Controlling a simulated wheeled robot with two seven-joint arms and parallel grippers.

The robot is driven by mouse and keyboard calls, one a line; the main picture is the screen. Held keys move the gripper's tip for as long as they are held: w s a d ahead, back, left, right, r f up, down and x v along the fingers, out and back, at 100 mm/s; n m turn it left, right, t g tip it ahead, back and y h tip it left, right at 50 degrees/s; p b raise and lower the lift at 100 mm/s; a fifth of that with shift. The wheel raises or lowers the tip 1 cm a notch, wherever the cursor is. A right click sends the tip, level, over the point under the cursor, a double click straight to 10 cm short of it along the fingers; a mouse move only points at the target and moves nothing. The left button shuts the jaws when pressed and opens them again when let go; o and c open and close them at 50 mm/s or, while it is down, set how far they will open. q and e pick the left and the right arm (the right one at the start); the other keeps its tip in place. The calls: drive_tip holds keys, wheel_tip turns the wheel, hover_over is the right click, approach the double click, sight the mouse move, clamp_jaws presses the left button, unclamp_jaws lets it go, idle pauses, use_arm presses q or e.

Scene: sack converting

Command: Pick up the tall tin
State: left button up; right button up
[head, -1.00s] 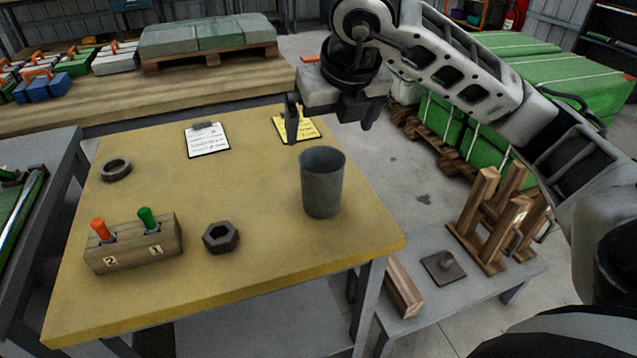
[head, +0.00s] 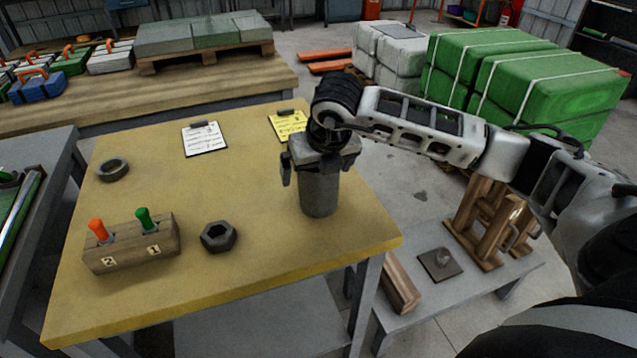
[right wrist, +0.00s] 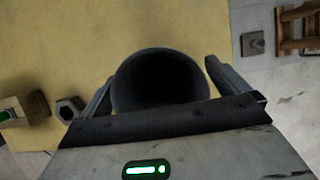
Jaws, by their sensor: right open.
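The tall tin (head: 319,194) is a grey, open-topped cylinder standing upright on the yellow table (head: 250,268), near its right edge. My right gripper (head: 318,172) is directly above and around its upper part, fingers pointing down, hiding the rim in the head view. In the right wrist view the tin's dark round mouth (right wrist: 160,80) lies between the two spread fingers of the right gripper (right wrist: 158,88). The fingers are open; a small gap shows at the right finger, and contact at the left one is unclear. My left gripper is not in view.
A hex nut (head: 218,236), a ring (head: 112,169) and a wooden block with orange and green handles (head: 132,245) are left of the tin. Two clipboards (head: 205,138) lie behind. A low grey bench (head: 455,290) stands at right.

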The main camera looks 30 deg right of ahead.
drive_tip(key=c, duration=1.1)
drive_tip(key=shift+r, duration=0.1)
